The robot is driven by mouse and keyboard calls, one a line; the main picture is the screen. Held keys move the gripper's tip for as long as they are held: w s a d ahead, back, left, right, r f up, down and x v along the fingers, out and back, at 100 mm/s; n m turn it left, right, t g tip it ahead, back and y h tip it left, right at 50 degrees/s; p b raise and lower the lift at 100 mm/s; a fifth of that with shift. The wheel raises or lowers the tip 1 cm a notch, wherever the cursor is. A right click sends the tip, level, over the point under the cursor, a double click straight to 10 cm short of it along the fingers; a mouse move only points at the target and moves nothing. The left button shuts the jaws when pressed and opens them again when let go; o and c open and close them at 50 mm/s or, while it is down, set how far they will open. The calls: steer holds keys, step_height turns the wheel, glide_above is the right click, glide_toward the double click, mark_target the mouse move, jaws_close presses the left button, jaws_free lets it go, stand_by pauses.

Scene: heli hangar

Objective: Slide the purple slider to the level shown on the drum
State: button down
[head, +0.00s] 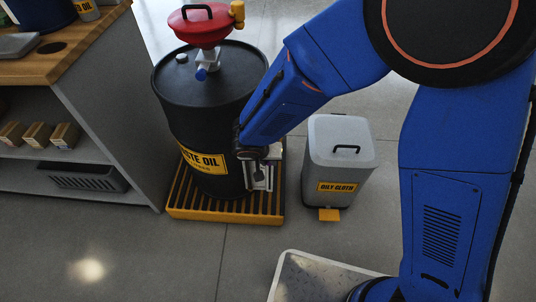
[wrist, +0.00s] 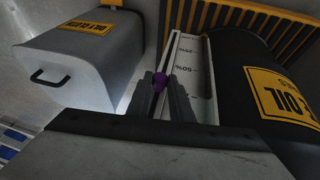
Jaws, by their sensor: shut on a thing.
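The purple slider (wrist: 159,82) sits between the fingertips of my gripper (wrist: 160,98), which is shut on it. The slider is on a white gauge plate (wrist: 191,85) with a long slot and printed percent marks, one reading 50%. In the wrist view these marks are upside down, and the slider is near the 50% mark. The gauge stands against the black waste oil drum (head: 205,115), which also shows in the wrist view (wrist: 240,65). In the head view my gripper (head: 258,158) covers part of the gauge plate (head: 267,178). I cannot read the drum's level.
The drum stands on a yellow slatted pallet (head: 225,213), with a red funnel (head: 200,28) on top. A grey oily cloth bin (head: 340,155) is close on the right. A wooden-topped bench (head: 75,45) with shelves stands on the left. The front floor is clear.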

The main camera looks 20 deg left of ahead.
steer(key=shift+f, duration=0.15)
steer(key=c, duration=1.6)
jaws_free()
steer(key=v, duration=1.7)
steer(key=shift+r, duration=0.2)
